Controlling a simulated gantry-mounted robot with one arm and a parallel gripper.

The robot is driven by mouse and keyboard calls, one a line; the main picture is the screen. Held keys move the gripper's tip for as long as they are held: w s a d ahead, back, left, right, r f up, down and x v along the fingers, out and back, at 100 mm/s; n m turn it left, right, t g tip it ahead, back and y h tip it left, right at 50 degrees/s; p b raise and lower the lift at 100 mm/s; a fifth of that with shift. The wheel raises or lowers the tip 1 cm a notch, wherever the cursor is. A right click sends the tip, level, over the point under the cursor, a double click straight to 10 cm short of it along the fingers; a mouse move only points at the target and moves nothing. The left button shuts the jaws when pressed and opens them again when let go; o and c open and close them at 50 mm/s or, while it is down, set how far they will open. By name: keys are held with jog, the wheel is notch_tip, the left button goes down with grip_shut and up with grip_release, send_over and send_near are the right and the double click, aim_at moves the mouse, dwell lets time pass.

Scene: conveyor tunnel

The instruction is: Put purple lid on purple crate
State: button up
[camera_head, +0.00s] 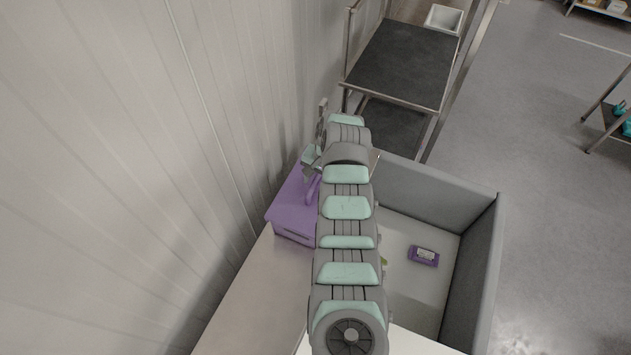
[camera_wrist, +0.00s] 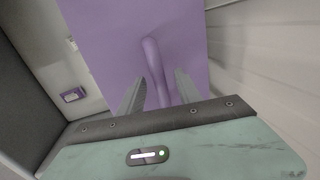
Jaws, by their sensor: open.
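The purple crate (camera_head: 293,236) stands on the pale surface beside the wall, with a slot in its near side. The flat purple lid (camera_head: 291,205) appears to lie on top of it. My arm hides their right part. The lid's raised handle (camera_head: 313,189) shows beside my arm. In the wrist view the lid (camera_wrist: 110,45) fills the middle, with its handle (camera_wrist: 153,60) running lengthwise. My gripper (camera_wrist: 160,74) is open, with one finger on each side of the handle's near part. In the head view my gripper (camera_head: 312,160) is over the crate's far end.
The ribbed wall (camera_head: 130,150) is close on the left. A grey-walled bin (camera_head: 480,260) on the right holds a small purple labelled item (camera_head: 424,256). A dark-topped cart (camera_head: 402,62) with a white tray (camera_head: 443,19) stands beyond. The pale surface (camera_head: 245,300) in front of the crate is clear.

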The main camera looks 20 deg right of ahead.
notch_tip(320, 180, up, 10)
jog(key=s+d+b, duration=0.1)
jog(key=shift+s+d+f, duration=0.2)
jog(key=shift+f, duration=0.1)
dwell(0.9)
